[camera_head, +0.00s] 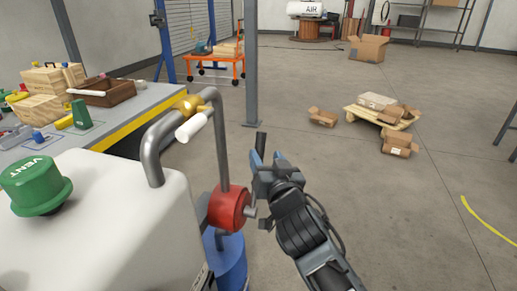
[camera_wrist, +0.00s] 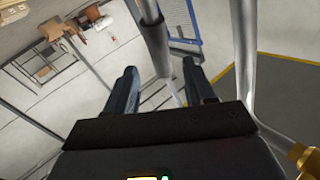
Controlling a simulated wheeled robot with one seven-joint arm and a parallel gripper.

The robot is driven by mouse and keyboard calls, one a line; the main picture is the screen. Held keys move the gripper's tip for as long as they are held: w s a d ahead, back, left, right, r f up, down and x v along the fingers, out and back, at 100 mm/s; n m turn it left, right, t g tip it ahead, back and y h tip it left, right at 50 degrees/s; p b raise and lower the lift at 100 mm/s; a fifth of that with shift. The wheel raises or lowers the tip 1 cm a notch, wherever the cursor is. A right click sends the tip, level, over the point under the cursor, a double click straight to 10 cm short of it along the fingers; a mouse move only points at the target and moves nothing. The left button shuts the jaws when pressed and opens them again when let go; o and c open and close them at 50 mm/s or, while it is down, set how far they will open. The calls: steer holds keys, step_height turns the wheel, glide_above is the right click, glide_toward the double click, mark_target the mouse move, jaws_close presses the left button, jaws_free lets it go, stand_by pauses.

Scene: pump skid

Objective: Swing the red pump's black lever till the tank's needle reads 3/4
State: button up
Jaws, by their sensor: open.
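The red pump (camera_head: 230,208) sits on top of a blue drum (camera_head: 230,262) beside the white tank (camera_head: 110,225). The black lever (camera_head: 261,142) shows only as a short dark upright end. My gripper (camera_head: 267,158) is open, its blue-grey fingers just below that end and overlapping it in the picture. In the wrist view, a dark grey bar (camera_wrist: 155,40) runs between the open fingers, apart from both as far as I can see; I cannot tell for sure that it is the lever. The tank's needle is not visible in either view.
A green vent cap (camera_head: 35,185) tops the tank. Floor to the right is clear, with boxes (camera_head: 397,143) farther off.

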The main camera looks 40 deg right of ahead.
mark_target(258, 143)
steer(key=shift+p+x, duration=0.85)
steer(key=shift+x, duration=3.05)
steer(key=shift+c, duration=0.5)
jaws_close()
